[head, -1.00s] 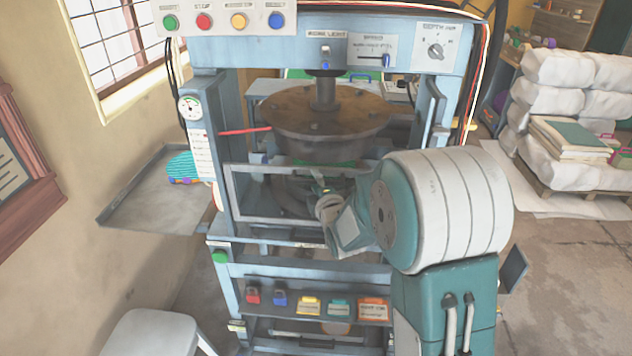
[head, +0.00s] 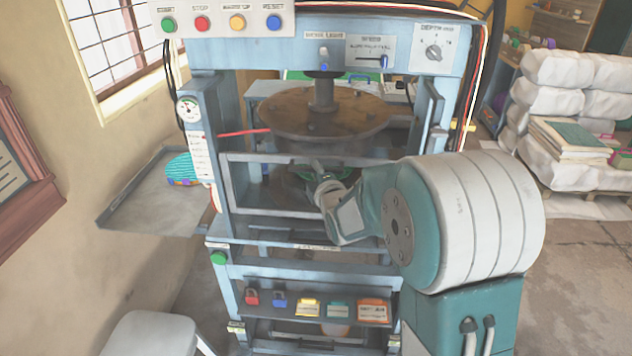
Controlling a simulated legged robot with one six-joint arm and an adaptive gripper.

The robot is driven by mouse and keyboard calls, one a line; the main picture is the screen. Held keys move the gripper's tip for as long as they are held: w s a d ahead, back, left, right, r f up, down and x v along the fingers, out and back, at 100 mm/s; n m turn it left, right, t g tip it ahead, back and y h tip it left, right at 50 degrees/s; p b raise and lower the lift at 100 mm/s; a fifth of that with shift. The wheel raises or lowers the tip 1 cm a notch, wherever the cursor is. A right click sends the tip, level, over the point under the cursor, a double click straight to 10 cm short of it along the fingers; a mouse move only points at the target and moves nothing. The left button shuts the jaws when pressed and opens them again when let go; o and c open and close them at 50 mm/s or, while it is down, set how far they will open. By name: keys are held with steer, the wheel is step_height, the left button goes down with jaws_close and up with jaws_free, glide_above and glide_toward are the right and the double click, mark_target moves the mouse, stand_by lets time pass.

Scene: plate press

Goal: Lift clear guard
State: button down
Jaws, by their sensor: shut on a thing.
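The clear guard is a see-through panel in a grey frame (head: 228,192) across the front of the blue press (head: 228,285). It stands raised off the lower sill, with a gap under its bottom bar. My gripper (head: 319,170) is at the middle of the guard, shut on it near its upper bar. The exact grip spot is small and partly hidden by my wrist. My arm reaches in from the right and covers the guard's right side. Behind the guard is a green ring (head: 340,174), partly hidden.
The round brown press plate (head: 285,112) hangs just above the guard. A control panel (head: 225,20) with coloured buttons is at the top. A metal side tray (head: 140,220) with a teal striped cloth (head: 182,168) juts out left. A stool (head: 150,330) stands front left.

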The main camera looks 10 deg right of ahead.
step_height(320, 180, up, 15)
steer(key=shift+f, duration=0.2)
steer(key=c, duration=0.7)
jaws_free()
steer(key=shift+a, duration=0.15)
steer(key=s, duration=0.8)
steer(key=s+d, duration=0.1)
steer(key=s, duration=0.3)
steer(key=shift+f, duration=0.1)
